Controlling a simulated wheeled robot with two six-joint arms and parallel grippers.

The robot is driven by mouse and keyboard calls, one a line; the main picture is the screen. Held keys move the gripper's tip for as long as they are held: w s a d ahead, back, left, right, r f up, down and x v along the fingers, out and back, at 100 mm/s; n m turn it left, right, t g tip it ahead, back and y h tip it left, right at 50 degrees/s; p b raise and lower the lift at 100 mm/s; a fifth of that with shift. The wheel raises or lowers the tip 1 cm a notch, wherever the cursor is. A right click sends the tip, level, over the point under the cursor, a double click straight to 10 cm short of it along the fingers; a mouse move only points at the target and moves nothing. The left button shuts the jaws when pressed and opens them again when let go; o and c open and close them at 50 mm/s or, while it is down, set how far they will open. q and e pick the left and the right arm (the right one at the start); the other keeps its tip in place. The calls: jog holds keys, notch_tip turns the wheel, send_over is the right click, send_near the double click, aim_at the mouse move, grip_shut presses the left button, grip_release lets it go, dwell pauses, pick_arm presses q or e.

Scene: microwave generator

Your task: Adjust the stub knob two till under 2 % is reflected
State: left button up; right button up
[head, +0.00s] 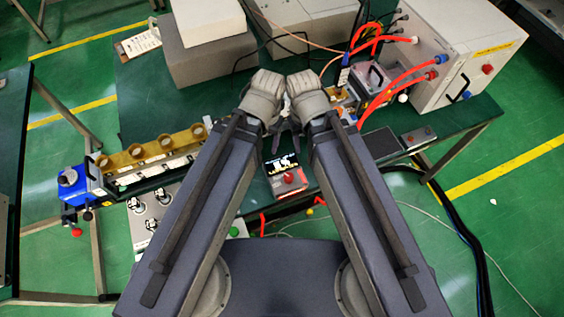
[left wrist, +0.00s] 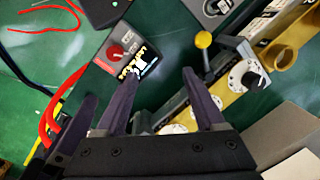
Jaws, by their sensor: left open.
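The brass waveguide (head: 152,148) runs along the left side of the bench, with several round openings on it. In the left wrist view it crosses the right side (left wrist: 225,90). A stub knob with a white dial (left wrist: 244,76) sits on it, with more dials partly hidden behind my fingers; I cannot tell which is knob two. A dark meter box (head: 285,176) has a lit display (left wrist: 137,68) and a red knob; its figures are too small to read. My left gripper (left wrist: 160,85) is open and empty, above the bench, apart from the knobs. My right gripper (head: 297,132) is close beside it, fingers mostly hidden.
A blue unit (head: 72,184) ends the waveguide at left. A white cabinet (head: 445,65) with red hoses stands at back right. Grey boxes (head: 208,60) stand at the back. A yellow-balled lever (left wrist: 203,41) rises beside the waveguide. Bare green bench lies around the meter box.

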pick_arm(q)
jog(key=w+a+n, duration=0.1)
jog(key=w+a, duration=0.1)
jog(key=w, duration=0.3)
jog(key=w+a+r+n+p, duration=0.1)
jog(key=w+a, duration=0.1)
jog(key=w, duration=0.3)
jog(key=w+a+n+h, duration=0.1)
jog(key=w, duration=0.4)
jog(key=shift+w+a+r+n+p, duration=0.25)
jog(key=shift+w+a+n+p, duration=0.1)
jog(key=shift+w+a+n, duration=0.05)
jog(key=shift+s, duration=0.15)
notch_tip(320, 180, down, 8)
jog(key=b, duration=0.8)
jog(key=shift+r, duration=0.1)
jog(key=shift+c, duration=0.2)
grip_shut()
